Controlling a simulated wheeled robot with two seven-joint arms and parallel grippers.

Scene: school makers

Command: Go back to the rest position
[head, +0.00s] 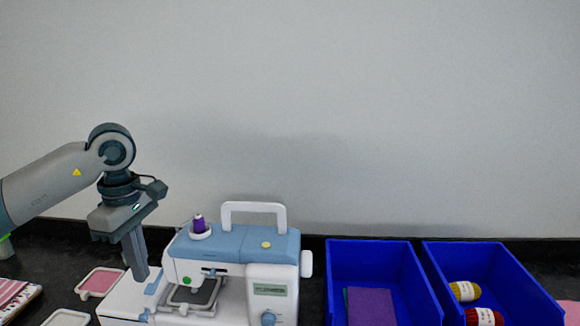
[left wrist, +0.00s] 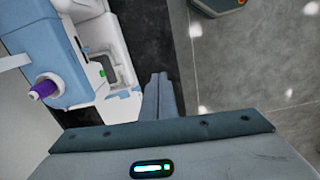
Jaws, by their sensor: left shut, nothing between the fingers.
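My left gripper (head: 141,276) is shut and empty. In the head view it points down beside the left end of a white and blue sewing machine (head: 235,250). In the left wrist view the fingers (left wrist: 160,85) are together, over the dark counter edge, just right of the machine (left wrist: 90,50). A purple thread spool (head: 199,223) stands on top of the machine and also shows in the left wrist view (left wrist: 42,90). A hoop with dark grey cloth (head: 195,292) lies under the machine's needle area. My right gripper is not in view.
Two blue bins stand right of the machine; one (head: 335,262) holds purple cloth (head: 370,306), the other (head: 490,250) yarn balls (head: 465,291). A pink hoop (head: 100,282), another hoop (head: 68,318) and folded striped cloth (head: 14,297) lie at left. The wall (head: 300,110) is bare.

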